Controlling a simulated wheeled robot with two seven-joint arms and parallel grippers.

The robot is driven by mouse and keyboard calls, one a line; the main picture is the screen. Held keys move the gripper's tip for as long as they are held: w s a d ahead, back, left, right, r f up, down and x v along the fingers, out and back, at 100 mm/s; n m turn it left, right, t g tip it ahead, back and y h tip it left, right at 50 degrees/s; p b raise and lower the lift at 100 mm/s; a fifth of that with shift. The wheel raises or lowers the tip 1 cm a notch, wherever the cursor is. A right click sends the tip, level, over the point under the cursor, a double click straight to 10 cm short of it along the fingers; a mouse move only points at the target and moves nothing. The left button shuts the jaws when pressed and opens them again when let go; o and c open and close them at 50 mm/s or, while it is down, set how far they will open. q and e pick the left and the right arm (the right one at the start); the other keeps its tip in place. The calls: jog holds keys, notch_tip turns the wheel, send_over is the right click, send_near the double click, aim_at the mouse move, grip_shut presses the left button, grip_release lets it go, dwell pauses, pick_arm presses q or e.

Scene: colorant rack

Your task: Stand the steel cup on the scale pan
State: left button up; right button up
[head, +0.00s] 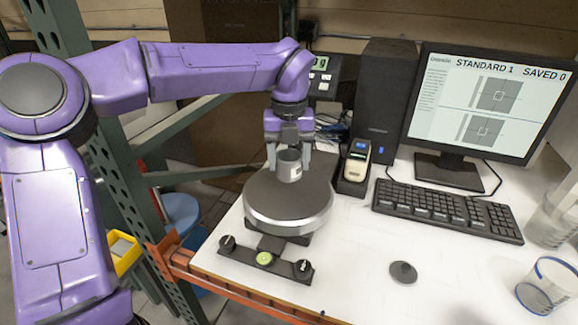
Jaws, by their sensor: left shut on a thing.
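The steel cup (290,171) is a small grey cylinder with a pale label, upright in the head view. My left gripper (288,160) comes down from above, with one finger on each side of the cup, and is shut on it. The cup is over the back half of the scale pan (280,203), a dark round disc with a silver rim. I cannot tell whether the cup's base touches the pan or is slightly above it. My right gripper is not in view.
The scale's front bar has two dark knobs and a green bubble level (264,258). A small handheld device (356,160) stands in a dock right of the pan. A keyboard (446,210), monitor (488,100), dark knob (403,272) and clear beaker (546,286) are farther right. White tabletop lies clear between.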

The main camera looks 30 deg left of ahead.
pick_arm(q)
jog(key=f, duration=0.1)
jog(key=w+a+f, duration=0.1)
jog(key=w+f+p, duration=0.1)
jog(key=shift+w+a+f, duration=0.1)
jog(key=shift+w+a, duration=0.05)
jog(key=shift+a, duration=0.25)
notch_tip(320, 180, down, 3)
jog(key=shift+r, duration=0.1)
jog(key=shift+f, duration=0.4)
jog(key=shift+f, duration=0.15)
jog(key=o, duration=1.2)
notch_tip(320, 180, up, 12)
jog(key=shift+r+b, duration=0.25)
jog(key=shift+b, duration=0.15)
